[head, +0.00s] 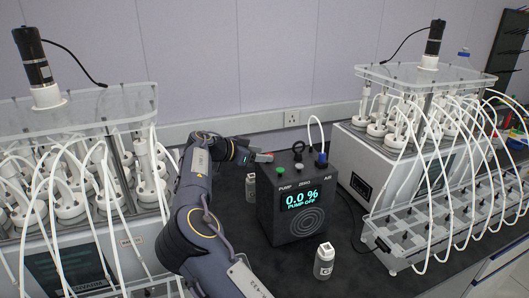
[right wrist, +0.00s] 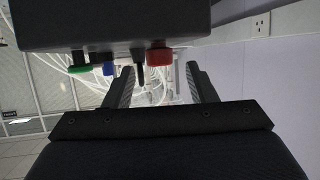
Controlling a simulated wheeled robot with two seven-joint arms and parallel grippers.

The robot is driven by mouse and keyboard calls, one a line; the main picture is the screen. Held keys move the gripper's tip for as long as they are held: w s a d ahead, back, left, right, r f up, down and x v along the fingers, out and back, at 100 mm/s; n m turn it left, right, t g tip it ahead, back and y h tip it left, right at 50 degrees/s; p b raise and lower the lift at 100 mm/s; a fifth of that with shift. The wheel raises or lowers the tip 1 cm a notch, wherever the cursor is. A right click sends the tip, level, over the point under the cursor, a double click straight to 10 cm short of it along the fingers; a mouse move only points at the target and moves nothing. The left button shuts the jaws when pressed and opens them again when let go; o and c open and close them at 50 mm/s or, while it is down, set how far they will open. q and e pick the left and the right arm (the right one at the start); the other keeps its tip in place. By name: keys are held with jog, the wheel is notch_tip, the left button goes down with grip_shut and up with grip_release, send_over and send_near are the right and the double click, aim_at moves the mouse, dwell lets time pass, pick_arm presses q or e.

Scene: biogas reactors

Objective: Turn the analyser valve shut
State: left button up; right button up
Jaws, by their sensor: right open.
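The analyser (head: 290,205) is a black box on the dark bench, its screen reading 0.0 % and PUMP OFF. Its top carries a black knob (head: 298,148), a green part (head: 280,169) and a blue part (head: 322,160). A red part (head: 265,157) shows at its left rear top. I cannot tell for sure which part is the valve. My right gripper (head: 246,154) is at that corner, open. In the right wrist view the box hangs from the top, and the red part (right wrist: 159,57) lies in line with the gap between my fingers (right wrist: 163,88), which is empty. My left gripper is out of view.
Reactor racks with white tubing stand left (head: 75,170) and right (head: 400,140). A small white bottle (head: 324,262) stands in front of the analyser, another (head: 250,186) behind my arm. A wall socket (head: 291,117) is behind. Bench right of the analyser is partly free.

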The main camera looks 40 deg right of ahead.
jog(key=shift+x, duration=1.3)
